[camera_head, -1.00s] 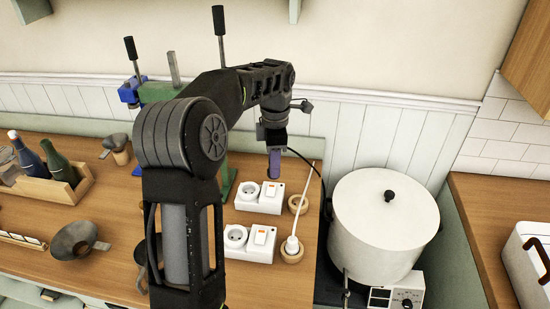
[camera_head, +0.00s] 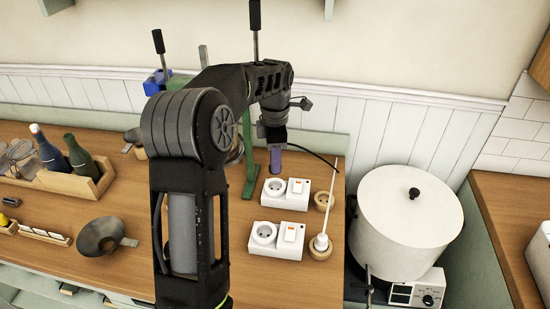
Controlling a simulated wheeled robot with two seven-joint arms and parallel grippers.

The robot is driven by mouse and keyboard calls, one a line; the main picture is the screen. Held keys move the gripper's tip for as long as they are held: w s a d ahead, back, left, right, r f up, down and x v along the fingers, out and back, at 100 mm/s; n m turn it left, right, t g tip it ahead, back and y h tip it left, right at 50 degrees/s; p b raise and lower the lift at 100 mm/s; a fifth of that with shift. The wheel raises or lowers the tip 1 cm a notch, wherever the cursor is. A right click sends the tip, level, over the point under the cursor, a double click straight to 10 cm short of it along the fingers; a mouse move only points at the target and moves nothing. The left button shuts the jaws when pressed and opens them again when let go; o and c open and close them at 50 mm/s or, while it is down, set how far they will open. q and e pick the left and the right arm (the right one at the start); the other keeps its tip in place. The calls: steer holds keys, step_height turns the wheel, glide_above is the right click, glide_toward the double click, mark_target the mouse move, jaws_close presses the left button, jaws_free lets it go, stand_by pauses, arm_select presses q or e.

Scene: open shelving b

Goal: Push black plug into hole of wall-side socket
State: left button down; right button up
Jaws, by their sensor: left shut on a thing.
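My left gripper (camera_head: 275,160) points down over the wall-side socket and is shut. A black cable (camera_head: 317,156) runs from it to the right. The black plug itself is hidden in or behind the fingers. The wall-side socket (camera_head: 286,203) is a white box with a round hole at its left and a switch at its right. The fingertips appear just above and behind its round hole (camera_head: 274,187); a gap seems to show, but the exact height is hard to judge. My right gripper is out of view.
A second white socket (camera_head: 277,250) stands nearer. Right of it a white plug (camera_head: 320,242) stands in a wooden holder (camera_head: 320,254). An empty wooden holder (camera_head: 323,202) is behind. A white pot (camera_head: 405,222) stands right. A green clamp stand (camera_head: 250,178) is close left of the gripper.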

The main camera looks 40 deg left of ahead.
arm_select(q)
steer(key=shift+f+b, duration=1.05)
steer(key=shift+f, duration=0.8)
steer(key=shift+f+b, duration=0.65)
steer(key=shift+f, duration=1.2)
stand_by(1.9)
steer(key=c, duration=0.6)
jaws_free()
steer(key=shift+c, duration=0.2)
steer(key=shift+r, duration=0.15)
